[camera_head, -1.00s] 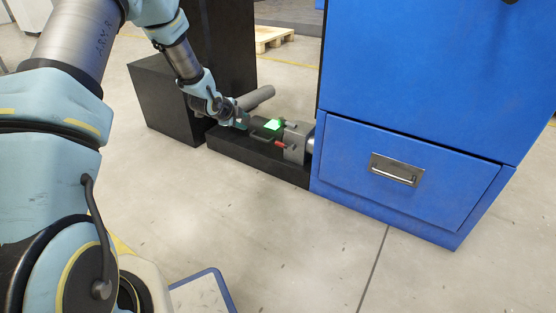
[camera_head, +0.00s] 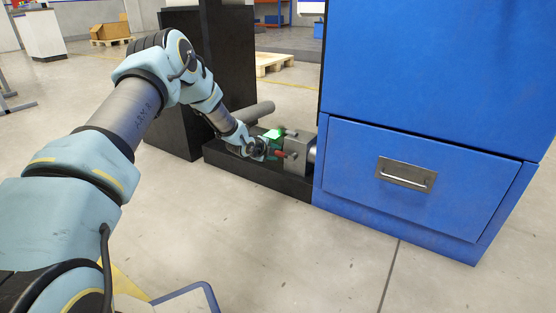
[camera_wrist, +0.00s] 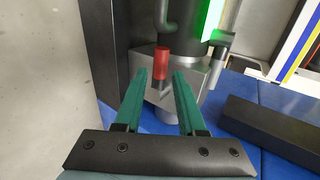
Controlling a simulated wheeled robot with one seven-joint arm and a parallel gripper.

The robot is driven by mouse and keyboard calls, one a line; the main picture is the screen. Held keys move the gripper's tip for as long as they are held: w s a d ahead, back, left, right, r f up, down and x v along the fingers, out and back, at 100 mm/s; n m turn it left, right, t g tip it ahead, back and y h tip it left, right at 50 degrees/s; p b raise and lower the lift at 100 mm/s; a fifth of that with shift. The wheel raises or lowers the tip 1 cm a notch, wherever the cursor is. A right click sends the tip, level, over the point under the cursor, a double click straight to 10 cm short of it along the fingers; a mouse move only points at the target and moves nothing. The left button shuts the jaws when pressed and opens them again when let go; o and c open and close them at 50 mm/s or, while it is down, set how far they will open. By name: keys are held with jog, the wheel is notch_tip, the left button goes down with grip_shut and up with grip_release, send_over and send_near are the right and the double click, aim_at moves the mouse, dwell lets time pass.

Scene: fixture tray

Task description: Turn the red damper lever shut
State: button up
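The red damper lever (camera_wrist: 161,64) shows in the wrist view as a short red grip on a grey stem, in front of a grey metal block (camera_wrist: 150,65). In the head view the lever (camera_head: 279,154) lies just right of my gripper (camera_head: 268,151). In the wrist view my gripper (camera_wrist: 160,78) has its two green fingers apart. The lever appears in the gap at the fingertips, with space seen on both sides. I cannot tell whether the tips reach past it. In the head view the fingers are small and partly hidden by my wrist.
A green lit panel (camera_head: 272,134) is beside the lever. A blue cabinet (camera_head: 425,85) with a metal-handled drawer stands right of it. A black base (camera_head: 290,182) lies under the fixture, and a grey pipe (camera_head: 255,111) lies behind my gripper. The floor in front is clear.

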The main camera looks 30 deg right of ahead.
aim_at(280, 154)
jog(key=shift+b+x, duration=0.45)
jog(key=shift+x, duration=1.05)
grip_shut()
dwell(0.4)
